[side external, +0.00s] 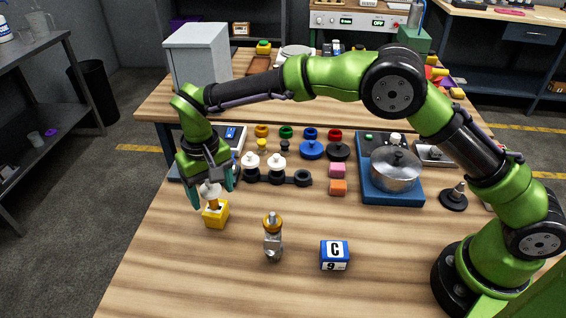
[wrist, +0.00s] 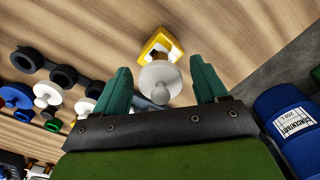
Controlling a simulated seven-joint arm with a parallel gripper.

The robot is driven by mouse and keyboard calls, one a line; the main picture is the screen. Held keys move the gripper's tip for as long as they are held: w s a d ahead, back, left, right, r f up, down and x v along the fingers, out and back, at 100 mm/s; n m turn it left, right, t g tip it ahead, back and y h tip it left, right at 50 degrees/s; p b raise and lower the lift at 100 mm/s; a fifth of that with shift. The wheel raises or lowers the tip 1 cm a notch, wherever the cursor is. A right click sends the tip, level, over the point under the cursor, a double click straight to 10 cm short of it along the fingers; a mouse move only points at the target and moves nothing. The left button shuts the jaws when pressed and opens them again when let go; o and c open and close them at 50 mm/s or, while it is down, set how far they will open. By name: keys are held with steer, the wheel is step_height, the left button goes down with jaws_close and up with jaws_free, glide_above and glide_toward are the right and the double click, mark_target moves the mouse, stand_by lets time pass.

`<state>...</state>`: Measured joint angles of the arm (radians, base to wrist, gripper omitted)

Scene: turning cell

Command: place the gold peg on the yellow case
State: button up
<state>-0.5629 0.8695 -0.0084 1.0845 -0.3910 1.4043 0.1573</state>
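The yellow case (side external: 216,217) is a small block on the wooden table below my gripper. It also shows in the wrist view (wrist: 152,43), behind a round white head. The gold peg (side external: 212,203) appears as a short gold stem under this white head (wrist: 160,82). It looks upright at the top of the case; the exact contact is hard to see. My gripper (side external: 211,192) is over the case, pointing down. In the wrist view my gripper (wrist: 160,88) has its green fingers wide apart, one each side of the white head, with gaps on both sides.
A metal fitting with an amber top (side external: 272,238) and a blue lettered cube (side external: 334,255) stand to the right. A black holder with white-topped pegs (side external: 277,177) lies behind. A pot (side external: 395,170) sits on a blue base. The front table is mostly clear.

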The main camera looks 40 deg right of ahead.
step_height(320, 180, up, 12)
steer(key=shift+f, duration=0.1)
steer(key=s+d+r+t+y, duration=0.1)
steer(key=s+d+r, duration=0.2)
steer(key=d+r, duration=0.15)
steer(key=s+d+r+m+t, duration=0.1)
steer(key=s+d+r, duration=0.15)
steer(key=d, duration=0.35)
steer(key=s+d+r+t+y, duration=0.1)
steer(key=s+d+r, duration=0.1)
steer(key=d+r, duration=0.3)
steer(key=s+d+f+m+t, duration=0.1)
steer(key=s+d+f+t, duration=0.1)
steer(key=s+d, duration=0.3)
steer(key=s+d+f+m+t, duration=0.2)
steer(key=s+d+f, duration=0.3)
steer(key=s, duration=0.5)
steer(key=shift+s+d, duration=0.25)
steer(key=shift+s, duration=0.15)
